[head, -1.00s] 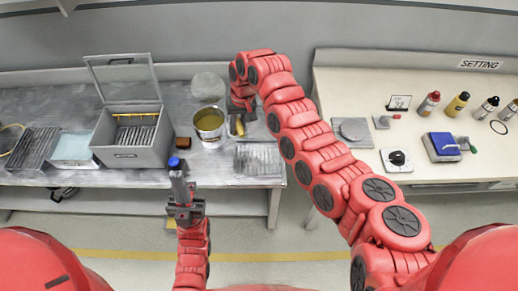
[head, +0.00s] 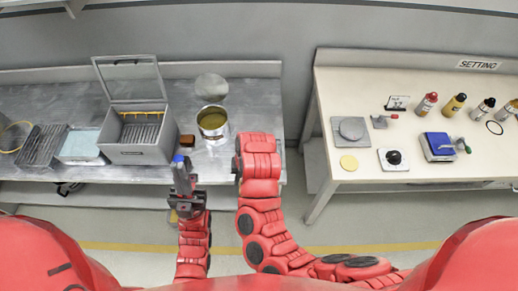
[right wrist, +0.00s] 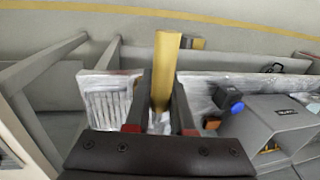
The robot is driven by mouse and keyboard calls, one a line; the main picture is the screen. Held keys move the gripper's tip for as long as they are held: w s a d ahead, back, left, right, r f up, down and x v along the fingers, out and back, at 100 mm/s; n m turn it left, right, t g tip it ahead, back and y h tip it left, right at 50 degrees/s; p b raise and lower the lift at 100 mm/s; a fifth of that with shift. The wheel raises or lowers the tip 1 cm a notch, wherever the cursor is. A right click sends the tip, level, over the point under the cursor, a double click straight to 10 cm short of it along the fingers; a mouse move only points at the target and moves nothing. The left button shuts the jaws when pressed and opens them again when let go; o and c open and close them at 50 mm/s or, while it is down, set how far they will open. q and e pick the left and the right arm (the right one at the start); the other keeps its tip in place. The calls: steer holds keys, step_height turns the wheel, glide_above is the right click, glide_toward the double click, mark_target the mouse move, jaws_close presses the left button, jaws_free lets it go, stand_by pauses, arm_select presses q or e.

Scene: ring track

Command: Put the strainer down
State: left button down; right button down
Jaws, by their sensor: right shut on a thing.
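In the right wrist view my right gripper (right wrist: 158,108) is shut on a long yellow bar (right wrist: 166,65). I take this bar to be the handle of the strainer; its mesh part is not visible. In the head view my right arm reaches to the front right of the left bench (head: 110,174) and hides the gripper and the held thing.
A metal pot of golden liquid (head: 213,125), a brown block (head: 187,141) and a grey box with an open lid (head: 138,138) stand on the left bench. A slotted rack (right wrist: 108,100) is close by the right gripper. The right table (head: 420,90) holds bottles and devices.

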steer(key=w+d+f+b, duration=0.1)
steer(key=w+d+b, duration=0.3)
steer(key=w, duration=1.1)
steer(key=shift+d+f, duration=0.15)
steer(key=shift+d, duration=0.4)
step_height(320, 180, down, 4)
steer(key=shift+w+r+p, duration=0.1)
steer(key=shift+r+p, duration=0.1)
steer(key=shift+p, duration=0.95)
steer(key=c, duration=0.8)
jaws_free()
